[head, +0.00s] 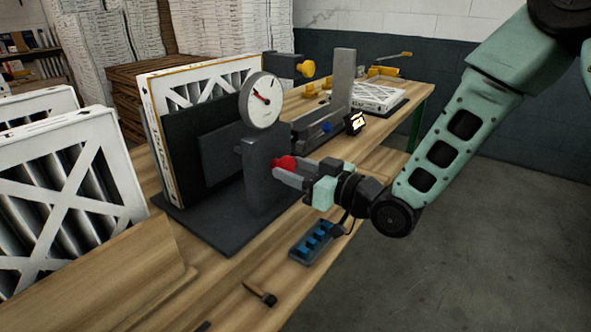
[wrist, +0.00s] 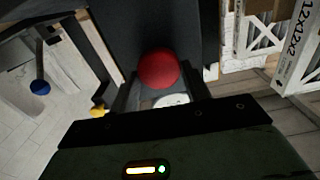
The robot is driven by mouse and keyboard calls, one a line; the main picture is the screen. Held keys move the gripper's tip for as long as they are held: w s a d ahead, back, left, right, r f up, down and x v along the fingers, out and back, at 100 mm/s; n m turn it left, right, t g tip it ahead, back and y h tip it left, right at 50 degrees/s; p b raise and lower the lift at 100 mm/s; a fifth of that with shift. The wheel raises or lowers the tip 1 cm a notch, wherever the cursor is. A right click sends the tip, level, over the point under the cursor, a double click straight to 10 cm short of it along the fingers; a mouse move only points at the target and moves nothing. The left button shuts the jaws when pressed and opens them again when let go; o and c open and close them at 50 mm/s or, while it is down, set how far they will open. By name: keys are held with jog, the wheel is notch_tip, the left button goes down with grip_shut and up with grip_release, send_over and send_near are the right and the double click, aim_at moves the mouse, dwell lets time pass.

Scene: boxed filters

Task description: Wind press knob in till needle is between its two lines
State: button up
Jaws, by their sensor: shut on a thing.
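The press (head: 266,178) is a dark grey frame on a flat base plate, with a dark plate facing a boxed filter (head: 157,160) at its left. Its red knob (head: 287,163) is on the near right side of the upright. My gripper (head: 291,172) is shut on the knob, which also shows as a red ball between the fingers in the wrist view (wrist: 158,70). The white round dial (head: 261,100) sits on top of the press. Its red needle points to the upper left; I cannot tell from here where it lies against the two lines.
White filters (head: 65,205) stand at the left on the wooden bench (head: 215,285). A blue tray (head: 318,242) and a small hammer-like tool (head: 262,294) lie near the front edge. Another fixture (head: 343,90) stands behind. Open floor is at the right.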

jog(key=shift+w+d+m+p, duration=0.1)
jog(key=shift+m+p, duration=0.2)
jog(key=shift+m, duration=2.3)
jog(key=o, duration=1)
